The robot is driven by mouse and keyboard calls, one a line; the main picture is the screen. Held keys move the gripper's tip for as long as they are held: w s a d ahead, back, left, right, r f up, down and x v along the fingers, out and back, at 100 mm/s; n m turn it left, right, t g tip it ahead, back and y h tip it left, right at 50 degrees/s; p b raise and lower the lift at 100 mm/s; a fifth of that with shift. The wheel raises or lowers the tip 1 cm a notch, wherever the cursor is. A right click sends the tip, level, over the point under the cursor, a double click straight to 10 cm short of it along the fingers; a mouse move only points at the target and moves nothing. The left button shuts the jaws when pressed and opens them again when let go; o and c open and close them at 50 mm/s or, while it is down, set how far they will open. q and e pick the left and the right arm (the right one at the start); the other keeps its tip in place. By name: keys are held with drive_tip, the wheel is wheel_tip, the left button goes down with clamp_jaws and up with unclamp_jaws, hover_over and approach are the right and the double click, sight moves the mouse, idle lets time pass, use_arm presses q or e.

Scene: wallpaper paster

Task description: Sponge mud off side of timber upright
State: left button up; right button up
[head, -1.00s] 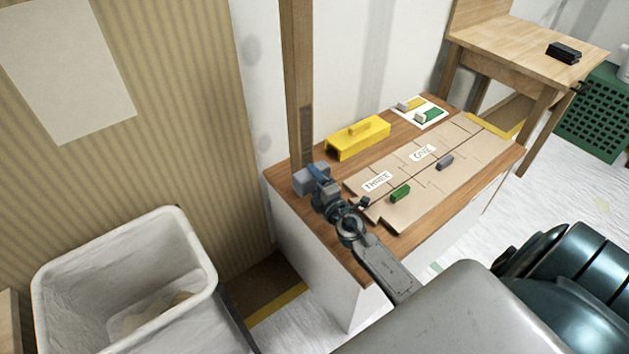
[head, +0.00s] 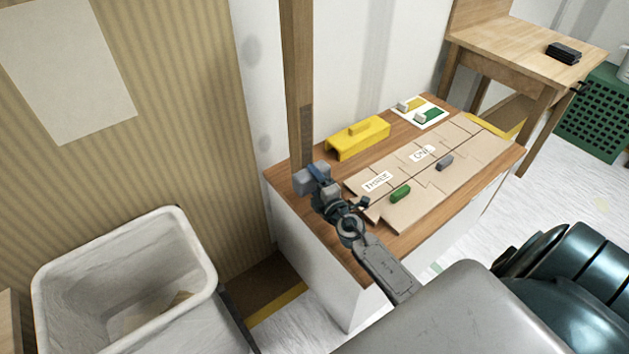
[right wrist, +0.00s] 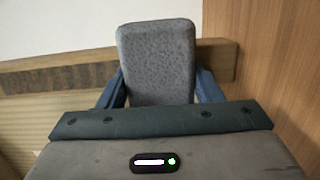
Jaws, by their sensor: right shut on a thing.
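The timber upright (head: 298,75) rises from the back left corner of the table against the wall. A darker brown patch of mud (head: 307,128) shows on its side, low down, above my right gripper. In the right wrist view the upright (right wrist: 25,84) runs across the left, with the dark patch (right wrist: 62,77) on it. My right gripper (head: 314,175) is shut on a grey sponge (right wrist: 156,62), between its blue fingers. In the head view the sponge (head: 304,184) is close to the upright's foot; whether they touch cannot be told. My left gripper is out of view.
A white lined bin (head: 120,265) stands at left. Another wooden table (head: 520,50) is at back right.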

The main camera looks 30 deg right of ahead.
sight(308, 153)
idle(0.5)
drive_tip(key=shift+r+p, duration=1.7)
drive_tip(key=shift+r, duration=0.1)
wheel_tip(308, 153, up, 2)
drive_tip(key=shift+r+p, duration=0.15)
drive_tip(key=shift+p, duration=0.95)
drive_tip(key=shift+r+p, duration=0.7)
drive_tip(key=shift+r, duration=0.1)
